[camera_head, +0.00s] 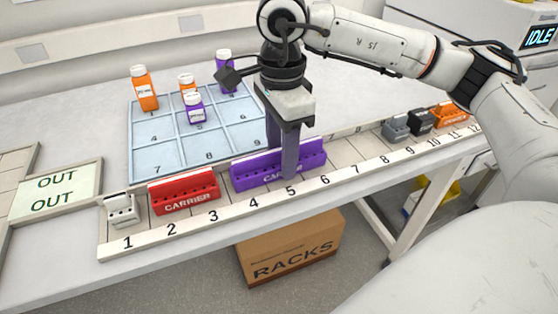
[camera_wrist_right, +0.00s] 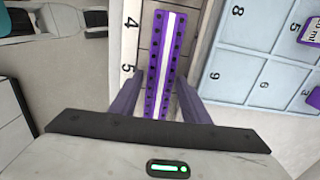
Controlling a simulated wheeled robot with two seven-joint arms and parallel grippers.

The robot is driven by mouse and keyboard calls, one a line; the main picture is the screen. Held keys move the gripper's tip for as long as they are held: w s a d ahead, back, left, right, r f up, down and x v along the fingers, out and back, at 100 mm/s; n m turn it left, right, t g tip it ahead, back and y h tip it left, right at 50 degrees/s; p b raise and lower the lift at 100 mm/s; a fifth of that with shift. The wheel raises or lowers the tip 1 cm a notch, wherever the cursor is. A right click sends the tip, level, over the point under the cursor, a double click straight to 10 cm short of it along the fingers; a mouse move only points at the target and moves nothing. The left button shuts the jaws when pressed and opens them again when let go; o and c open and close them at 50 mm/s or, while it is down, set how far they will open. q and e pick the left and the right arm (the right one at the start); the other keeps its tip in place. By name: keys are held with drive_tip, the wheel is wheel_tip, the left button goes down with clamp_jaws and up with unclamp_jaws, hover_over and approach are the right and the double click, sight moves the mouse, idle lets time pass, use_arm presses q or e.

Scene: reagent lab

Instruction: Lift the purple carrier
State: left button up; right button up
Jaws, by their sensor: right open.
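The purple carrier (camera_head: 250,172) sits in the numbered rack strip, around slots 4 to 6. Part of it is hidden behind my right gripper (camera_head: 289,170) in the head view. In the right wrist view the carrier (camera_wrist_right: 166,45) runs lengthwise as a purple bar with a pale centre stripe and rows of dark holes. My right gripper (camera_wrist_right: 163,95) points down with its two fingers apart, one on each side of the carrier. I cannot tell whether the fingers touch it. My left gripper is not in view.
A red carrier (camera_head: 184,192) and a small white rack (camera_head: 121,209) stand to the left on the strip. Grey, black and orange racks (camera_head: 450,115) stand at the right end. Behind is a blue numbered tray (camera_head: 150,165) with orange and purple bottles (camera_head: 145,90).

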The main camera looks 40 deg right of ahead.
drive_tip(key=c, duration=1)
drive_tip(key=shift+o, duration=0.2)
